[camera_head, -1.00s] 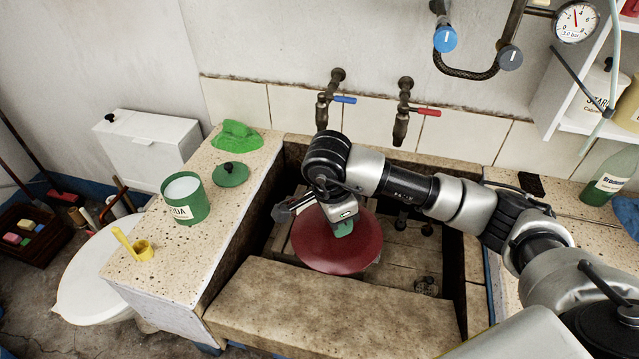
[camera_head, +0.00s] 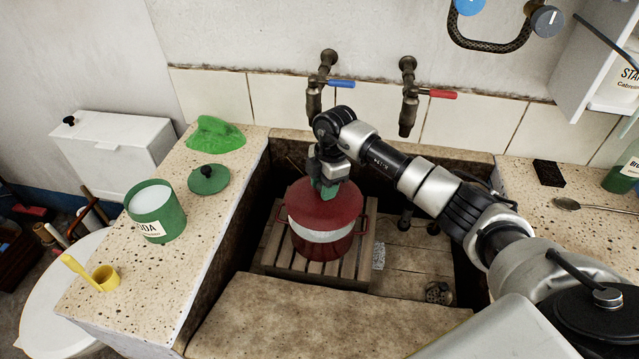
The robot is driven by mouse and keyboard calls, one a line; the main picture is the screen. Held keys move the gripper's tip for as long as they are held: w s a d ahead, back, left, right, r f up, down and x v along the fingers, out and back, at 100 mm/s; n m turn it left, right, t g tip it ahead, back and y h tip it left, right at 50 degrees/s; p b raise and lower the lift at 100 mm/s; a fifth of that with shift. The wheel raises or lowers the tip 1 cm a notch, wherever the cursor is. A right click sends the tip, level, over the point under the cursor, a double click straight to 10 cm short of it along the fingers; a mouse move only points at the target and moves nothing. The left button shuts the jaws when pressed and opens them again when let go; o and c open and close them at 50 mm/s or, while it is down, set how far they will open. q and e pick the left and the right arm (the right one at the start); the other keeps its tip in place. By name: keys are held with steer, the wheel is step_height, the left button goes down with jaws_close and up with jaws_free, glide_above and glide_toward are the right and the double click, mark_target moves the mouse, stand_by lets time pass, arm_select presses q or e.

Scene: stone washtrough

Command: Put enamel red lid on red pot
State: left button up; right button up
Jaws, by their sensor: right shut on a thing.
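My right gripper (camera_head: 328,190) reaches down into the stone trough, shut on the red lid (camera_head: 338,210) at its top. The lid is over the red pot (camera_head: 322,246) and covers its far part from this view. A white crescent shows between the lid's near edge and the pot's red wall, so the lid looks apart from the near rim. I cannot tell how high the lid is above the pot. The pot stands upright on a wooden slatted rack (camera_head: 367,262) and has side handles. My left gripper is not in view.
The stone trough's thick front ledge (camera_head: 320,318) lies before the pot. Two taps with blue (camera_head: 341,83) and red (camera_head: 442,94) levers hang behind.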

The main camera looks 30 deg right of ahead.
steer(key=shift+w+d+f+m, duration=0.2)
steer(key=shift+w+f+m, duration=0.3)
steer(key=shift+m, duration=0.6)
steer(key=shift+w+f+m+t, duration=0.15)
steer(key=shift+m+t, duration=0.15)
steer(key=shift+m, duration=0.4)
steer(key=shift+w+f+m+b, duration=0.1)
steer(key=shift+w+m+b, duration=0.1)
steer(key=shift+m+b, duration=0.35)
steer(key=shift+w+f+m, duration=0.1)
steer(key=shift+f+m, duration=0.15)
steer(key=shift+f, duration=0.2)
step_height(320, 180, down, 3)
steer(key=b, duration=0.3)
steer(key=shift+b, duration=0.3)
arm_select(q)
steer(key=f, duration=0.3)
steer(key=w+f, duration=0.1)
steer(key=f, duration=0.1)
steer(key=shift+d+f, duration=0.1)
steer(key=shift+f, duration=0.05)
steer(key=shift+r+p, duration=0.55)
arm_select(e)
steer(key=shift+f, duration=0.15)
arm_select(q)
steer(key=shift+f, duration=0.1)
arm_select(e)
steer(key=shift+f, duration=0.35)
